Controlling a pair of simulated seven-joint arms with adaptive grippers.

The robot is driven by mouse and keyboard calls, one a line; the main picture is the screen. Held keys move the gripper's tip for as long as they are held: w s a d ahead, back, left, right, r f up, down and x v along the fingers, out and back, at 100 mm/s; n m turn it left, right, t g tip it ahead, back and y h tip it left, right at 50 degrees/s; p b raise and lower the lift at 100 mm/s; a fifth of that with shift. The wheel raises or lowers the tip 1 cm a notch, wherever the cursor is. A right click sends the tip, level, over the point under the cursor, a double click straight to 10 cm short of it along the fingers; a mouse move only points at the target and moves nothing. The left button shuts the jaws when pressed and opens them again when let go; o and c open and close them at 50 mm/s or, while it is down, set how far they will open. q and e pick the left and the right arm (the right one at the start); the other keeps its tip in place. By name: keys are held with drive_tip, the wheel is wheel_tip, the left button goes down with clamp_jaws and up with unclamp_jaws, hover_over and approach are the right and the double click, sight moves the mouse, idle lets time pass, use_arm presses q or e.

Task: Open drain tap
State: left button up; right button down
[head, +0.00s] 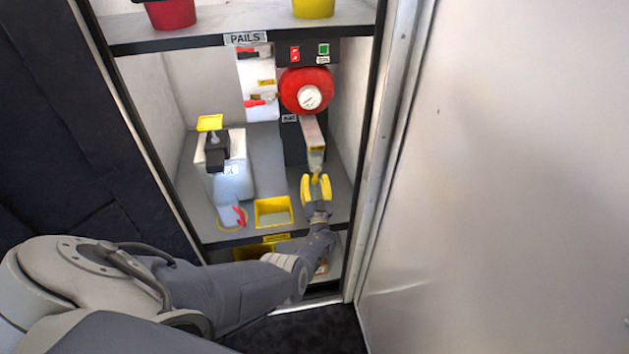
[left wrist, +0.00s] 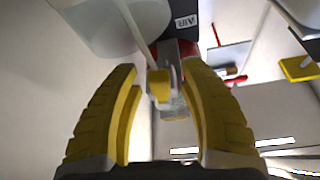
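The drain tap appears to be the small yellow piece (head: 315,177) at the lower end of a grey metal body (head: 312,132), under the red round unit (head: 305,91) with a white gauge. In the left wrist view the yellow tap piece (left wrist: 159,86) shows between the fingertips. My left gripper (head: 316,182) has yellow fingers, points up at the tap from below, and is open. In the left wrist view its fingers (left wrist: 160,70) stand on either side of the tap, with gaps visible. Whether the tap is turned is too small to tell. My right gripper is not in view.
A white jug (head: 232,180) and a yellow-rimmed opening (head: 273,211) are on the cabinet shelf to the left. The cabinet's right post (head: 378,150) stands close to my left gripper. A shelf with pails (head: 171,13) is above.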

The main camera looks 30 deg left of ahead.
use_arm(q)
drive_tip(key=shift+s+m, duration=0.1)
drive_tip(key=shift+m, duration=0.2)
drive_tip(key=shift+s+a+m+t+h, duration=0.2)
drive_tip(key=shift+m+h, duration=0.15)
drive_tip(key=shift+m, duration=0.2)
drive_tip(key=shift+s+a+m+t+h, duration=0.1)
drive_tip(key=shift+m+t+h, duration=0.1)
drive_tip(key=shift+m+h, duration=0.25)
wheel_tip(320, 180, up, 5)
drive_tip(key=s+a+m+g+h, duration=0.15)
drive_tip(key=m+h, duration=0.45)
drive_tip(key=m, duration=1.1)
drive_tip(key=a+v, duration=0.1)
drive_tip(key=v, duration=1.7)
drive_tip(key=s+d+f+n+g+h, duration=0.1)
drive_tip(key=s+d+f+n+g, duration=0.1)
drive_tip(key=f, duration=0.7)
drive_tip(key=s+d+f+n+g+h, duration=0.1)
drive_tip(key=d+f+n, duration=0.3)
drive_tip(key=f, duration=0.6)
drive_tip(key=s+d+f+n+g+h, duration=0.2)
drive_tip(key=s+d+f+n, duration=0.1)
drive_tip(key=f, duration=0.6)
drive_tip(key=shift+s+d+f+g, duration=0.2)
drive_tip(key=shift+d+f+g, duration=0.1)
drive_tip(key=shift+g, duration=0.05)
